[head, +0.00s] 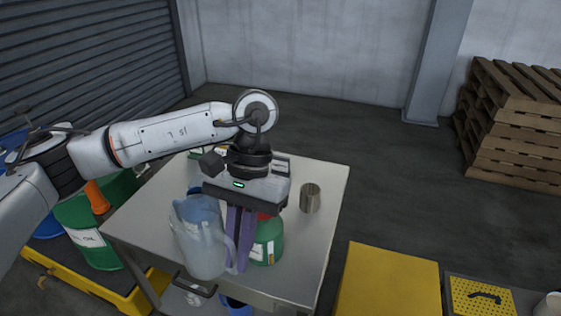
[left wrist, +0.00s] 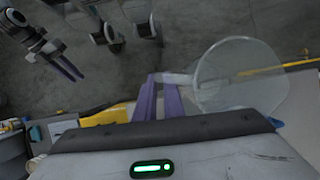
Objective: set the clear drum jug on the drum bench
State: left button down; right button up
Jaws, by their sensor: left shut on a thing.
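The clear drum jug (head: 198,245) is a see-through grey jug, roughly upright in the head view, and it also shows in the left wrist view (left wrist: 240,75). My left gripper (head: 238,262) has its purple fingers shut on the jug's handle. The jug overlaps the near edge of a light grey bench (head: 326,185), which may be the drum bench; I cannot tell if the jug touches it. My right gripper (left wrist: 70,67) shows only in the left wrist view, at upper left, away from the jug; its opening is unclear.
A green container (head: 268,242) with a red top stands on the bench behind the fingers. A metal cup (head: 310,197) stands to its right. Green drums (head: 95,240) stand on a yellow pallet at left. A yellow-topped unit (head: 388,280) is at lower right.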

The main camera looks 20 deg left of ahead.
aim_at(154, 210)
jog(key=u, duration=0.5)
jog(key=k, duration=1.25)
jog(key=u, duration=1.1)
jog(key=i, duration=1.2)
jog(key=z, duration=0.85)
jog(key=i, duration=0.65)
